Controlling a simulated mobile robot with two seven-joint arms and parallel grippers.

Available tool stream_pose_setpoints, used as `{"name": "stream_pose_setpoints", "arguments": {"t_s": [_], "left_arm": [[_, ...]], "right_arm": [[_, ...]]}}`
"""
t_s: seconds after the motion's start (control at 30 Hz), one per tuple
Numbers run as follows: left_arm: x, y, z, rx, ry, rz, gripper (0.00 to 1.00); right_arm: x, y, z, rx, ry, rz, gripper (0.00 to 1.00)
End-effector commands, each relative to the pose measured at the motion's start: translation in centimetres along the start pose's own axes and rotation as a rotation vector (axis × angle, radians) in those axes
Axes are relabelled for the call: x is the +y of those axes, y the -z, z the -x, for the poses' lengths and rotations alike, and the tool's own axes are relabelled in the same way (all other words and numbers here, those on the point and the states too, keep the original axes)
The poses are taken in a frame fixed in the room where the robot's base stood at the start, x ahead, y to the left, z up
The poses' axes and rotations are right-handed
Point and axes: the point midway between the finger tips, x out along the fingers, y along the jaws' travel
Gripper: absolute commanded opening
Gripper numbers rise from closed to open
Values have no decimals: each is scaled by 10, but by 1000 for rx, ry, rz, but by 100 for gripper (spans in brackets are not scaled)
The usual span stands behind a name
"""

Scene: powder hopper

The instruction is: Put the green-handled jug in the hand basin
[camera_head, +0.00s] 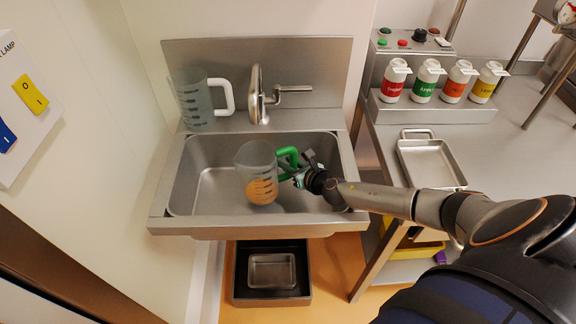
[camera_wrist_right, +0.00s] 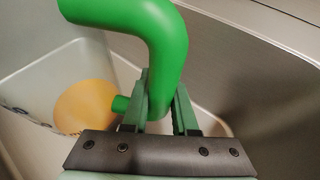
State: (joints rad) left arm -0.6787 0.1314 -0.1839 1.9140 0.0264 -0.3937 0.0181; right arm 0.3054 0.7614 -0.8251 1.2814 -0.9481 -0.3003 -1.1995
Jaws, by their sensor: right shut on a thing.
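The green-handled jug (camera_head: 256,172) is a clear measuring jug with dark marks and something orange showing at its bottom. It is over the hand basin (camera_head: 184,178), a steel sink on the wall; I cannot tell whether its base touches the basin floor. My right gripper (camera_head: 299,175) is shut on the jug's green handle, to the right of the jug's body. In the right wrist view the fingers (camera_wrist_right: 160,108) close on the green handle (camera_wrist_right: 172,40), with the clear wall of the jug (camera_wrist_right: 60,75) to the left. My left gripper is not in view.
A second clear jug with a white handle (camera_head: 194,98) stands on the basin's back left ledge, beside the tap (camera_head: 258,97). Several capped bottles (camera_head: 427,80) and a steel tray (camera_head: 430,165) are on the counter at right. A dark tray (camera_head: 272,296) is below the basin.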

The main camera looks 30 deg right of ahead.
Motion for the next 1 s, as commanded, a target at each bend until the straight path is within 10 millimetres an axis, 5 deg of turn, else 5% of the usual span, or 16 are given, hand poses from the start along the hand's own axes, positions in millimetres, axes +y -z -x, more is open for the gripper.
{"name": "stream_pose_setpoints", "arguments": {"t_s": [0.7, 0.73, 1.0], "left_arm": [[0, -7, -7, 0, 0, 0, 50], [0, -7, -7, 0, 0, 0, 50], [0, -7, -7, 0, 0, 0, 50]], "right_arm": [[0, 10, -4, -1, 1, -1, 0], [0, 11, -4, 1, 0, 0, 30], [0, 12, -4, 3, 0, 0, 56]]}}
